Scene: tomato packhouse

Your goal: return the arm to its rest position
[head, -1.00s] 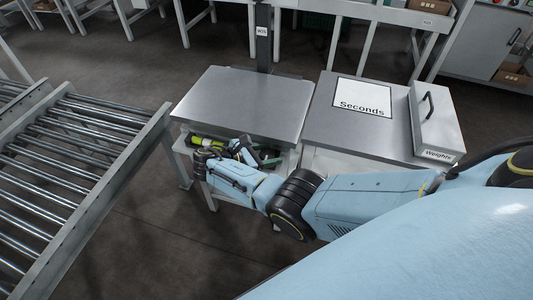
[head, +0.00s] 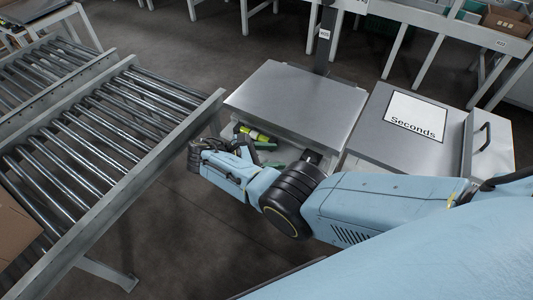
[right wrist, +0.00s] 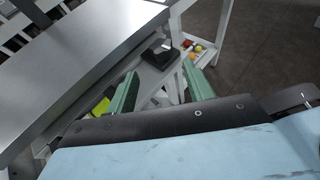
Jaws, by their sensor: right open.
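My right arm comes in from the right in the head view and bends back at the wrist. Its gripper (head: 267,153) is small and partly hidden there, by the front edge of the steel-topped stand (head: 290,100). In the right wrist view its two green fingers stand apart with nothing held between them, so the gripper (right wrist: 159,72) is open. The steel top (right wrist: 75,50) lies to the left of the fingers in that view. My left gripper is not in view.
A roller conveyor (head: 110,125) stands at the left, with a cardboard box (head: 14,235) on it. A bench with a "Seconds" sign (head: 416,116) is at the right. A yellow-green item (head: 256,133) lies below the steel top. Dark floor separates conveyor and stand.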

